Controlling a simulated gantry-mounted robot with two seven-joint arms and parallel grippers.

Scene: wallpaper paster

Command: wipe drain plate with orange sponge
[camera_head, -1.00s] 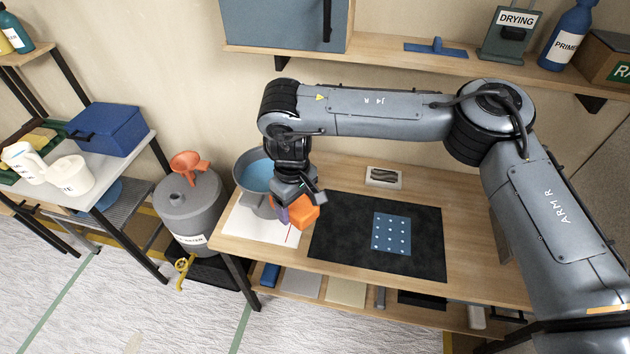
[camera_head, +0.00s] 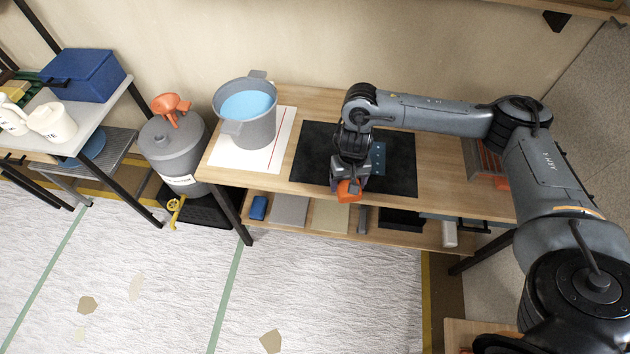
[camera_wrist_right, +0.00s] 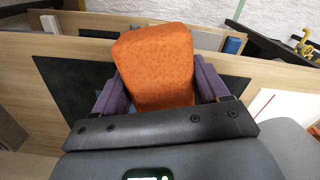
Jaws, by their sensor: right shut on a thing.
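My right gripper (camera_head: 347,180) is shut on the orange sponge (camera_head: 349,191) above the front part of the black mat (camera_head: 309,163). In the right wrist view, the sponge (camera_wrist_right: 155,65) sits between the two purple fingers of the right gripper (camera_wrist_right: 158,88). The blue plate with pale dots, which looks like the drain plate (camera_head: 379,157), lies on the mat, partly hidden behind my right wrist. The sponge is at the left and front of the plate. I cannot tell whether the sponge touches the mat. My left gripper is not in view.
A grey bucket of blue water (camera_head: 252,128) stands on a white sheet (camera_head: 282,146) at the table's left. A lower shelf (camera_head: 390,232) holds several items. The mat's right part is clear.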

